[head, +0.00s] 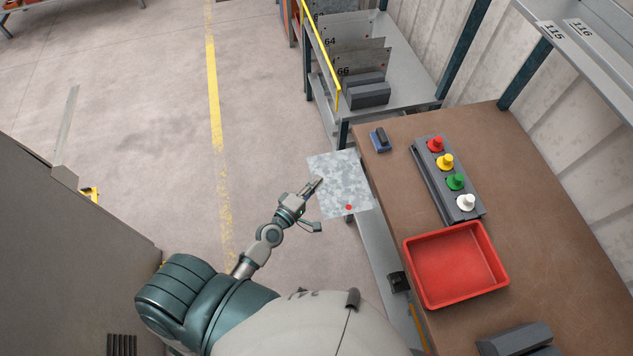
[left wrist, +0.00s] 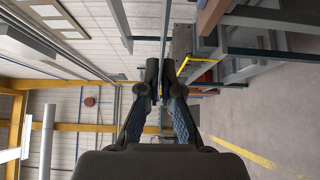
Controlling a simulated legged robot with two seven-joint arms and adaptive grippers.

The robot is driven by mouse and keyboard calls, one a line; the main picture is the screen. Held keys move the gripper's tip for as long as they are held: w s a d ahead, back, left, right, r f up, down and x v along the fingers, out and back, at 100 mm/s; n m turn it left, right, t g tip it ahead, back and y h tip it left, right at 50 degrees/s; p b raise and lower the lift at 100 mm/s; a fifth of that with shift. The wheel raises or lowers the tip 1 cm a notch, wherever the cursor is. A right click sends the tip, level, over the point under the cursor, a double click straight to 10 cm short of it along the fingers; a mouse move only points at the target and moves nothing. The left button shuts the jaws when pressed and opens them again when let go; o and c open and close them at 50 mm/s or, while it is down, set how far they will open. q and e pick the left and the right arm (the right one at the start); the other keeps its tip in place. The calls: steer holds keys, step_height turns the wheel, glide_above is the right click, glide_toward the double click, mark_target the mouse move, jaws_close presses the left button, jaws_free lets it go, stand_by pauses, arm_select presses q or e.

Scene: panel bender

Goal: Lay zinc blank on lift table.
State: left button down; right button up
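The zinc blank (head: 343,178) is a thin, mottled grey sheet with a red dot near its lower edge. It is in the air beside the left edge of the brown workbench in the head view. My left gripper (head: 316,184) is shut on its left edge. In the left wrist view the fingertips of my left gripper (left wrist: 160,68) are close together, and the sheet is hard to make out there. My right gripper is not in view. I cannot identify a lift table for certain in either view.
The brown workbench (head: 400,190) carries a red tray (head: 456,264), a button box (head: 448,178) and a small blue-black object (head: 380,139). Behind it, a grey rack (head: 400,65) holds upright numbered sheets beside a yellow rail (head: 321,55). Open floor (head: 130,110) lies left.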

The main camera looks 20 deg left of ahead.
mark_target(317, 172)
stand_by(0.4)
arm_select(q)
steer(key=shift+w+d+b, duration=0.15)
steer(key=shift+d+b, duration=0.05)
steer(key=shift+b, duration=0.1)
steer(key=y+b, duration=0.1)
steer(key=w+n+b, duration=0.1)
steer(key=b, duration=0.1)
steer(key=w+r+y+b, duration=0.1)
steer(key=b, duration=0.1)
steer(key=shift+w+d+r+n+t+y, duration=0.1)
steer(key=shift+d+n+t+y, duration=0.2)
steer(key=shift+n+t, duration=0.1)
steer(key=shift+w+a+r+n+y+b, duration=0.15)
steer(key=shift+a+n+y+b, duration=0.3)
steer(key=shift+y, duration=0.35)
steer(key=shift+a+r, duration=0.1)
steer(key=shift+a, duration=0.15)
